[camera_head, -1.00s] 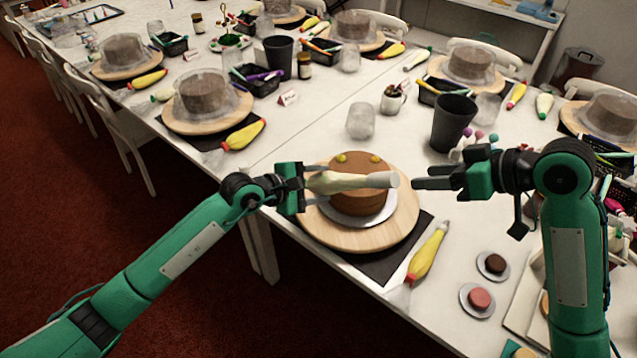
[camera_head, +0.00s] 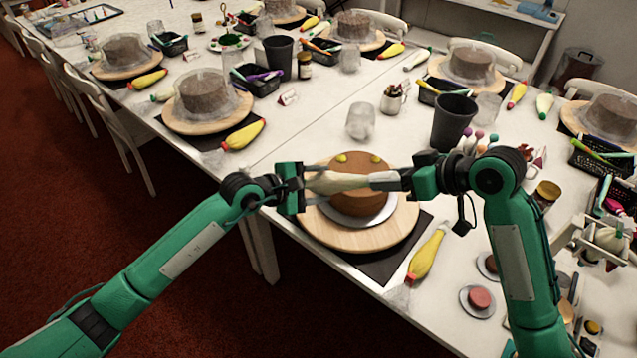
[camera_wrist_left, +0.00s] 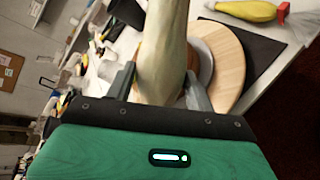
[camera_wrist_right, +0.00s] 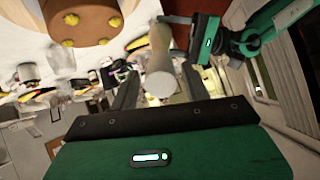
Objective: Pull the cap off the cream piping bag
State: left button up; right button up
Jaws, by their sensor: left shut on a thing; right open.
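The cream piping bag (camera_head: 336,183) lies level in the air above the near cake. My left gripper (camera_head: 303,186) is shut on its left part; the bag also shows between the fingers in the left wrist view (camera_wrist_left: 163,50). The bag's pale cap (camera_wrist_right: 159,84) points at my right gripper. My right gripper (camera_head: 388,180) is open, with its fingers on either side of the cap, and partly hides it in the head view. In the right wrist view the cap's round end sits between the fingers, and I see a gap beside each.
The brown cake (camera_head: 355,207) with yellow dollops stands on a wooden turntable (camera_head: 340,236) just below. A yellow piping bag (camera_head: 427,254) lies to its right. A black cup (camera_head: 453,123) and a glass (camera_head: 361,121) stand behind. Small cakes on discs (camera_head: 478,300) lie near the right arm.

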jog(key=c, duration=0.9)
jog(key=shift+v, duration=2.9)
